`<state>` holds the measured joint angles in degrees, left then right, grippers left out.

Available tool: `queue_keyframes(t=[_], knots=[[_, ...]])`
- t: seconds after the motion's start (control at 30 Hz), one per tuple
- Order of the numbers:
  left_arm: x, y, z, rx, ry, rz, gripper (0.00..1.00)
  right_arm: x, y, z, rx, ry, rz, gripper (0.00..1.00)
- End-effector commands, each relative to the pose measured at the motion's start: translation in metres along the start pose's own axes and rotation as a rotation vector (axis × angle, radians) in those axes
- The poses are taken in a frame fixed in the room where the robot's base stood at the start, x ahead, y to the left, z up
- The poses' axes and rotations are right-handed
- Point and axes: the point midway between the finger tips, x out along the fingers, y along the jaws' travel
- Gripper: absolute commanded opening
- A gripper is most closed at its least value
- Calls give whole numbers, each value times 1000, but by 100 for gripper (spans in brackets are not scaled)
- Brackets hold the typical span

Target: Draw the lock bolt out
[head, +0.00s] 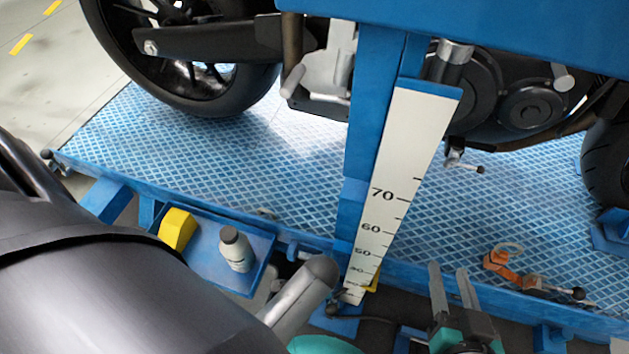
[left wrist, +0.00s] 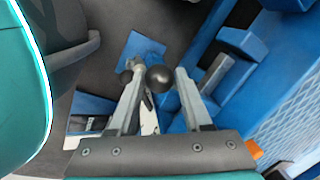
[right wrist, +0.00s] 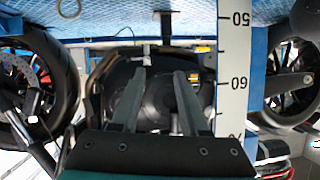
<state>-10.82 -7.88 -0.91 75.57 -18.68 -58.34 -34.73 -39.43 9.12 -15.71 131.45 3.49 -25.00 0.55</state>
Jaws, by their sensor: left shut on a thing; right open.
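My left gripper (left wrist: 158,74) is shut on a dark ball knob (left wrist: 158,77), which appears to be the end of the lock bolt. The knob sits between the two fingertips in the left wrist view; the shaft behind it is mostly hidden. My right gripper (head: 449,268) is open and empty, above the platform's front edge. It also shows in the right wrist view (right wrist: 160,72), its fingers apart with nothing between them.
A white height scale (head: 408,150) on a blue post stands by the blue tread-plate platform (head: 250,170). A motorcycle wheel (head: 200,80) rests on it. A side tray holds a bottle (head: 237,249) and a yellow block (head: 177,229). An orange clamp (head: 500,265) lies at right.

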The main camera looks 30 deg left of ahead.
Motion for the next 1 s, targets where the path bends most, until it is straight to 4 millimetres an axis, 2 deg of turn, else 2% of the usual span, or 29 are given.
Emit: queue_keyframes(t=[0.73, 1.0], knots=[[0, 1, -1, 10, 3, 1, 0, 0, 0, 0, -1, -3, 1, 44], [0, -7, 9, 11, 1, -3, 0, -6, 15, 4, -17, -142, 40, 44]])
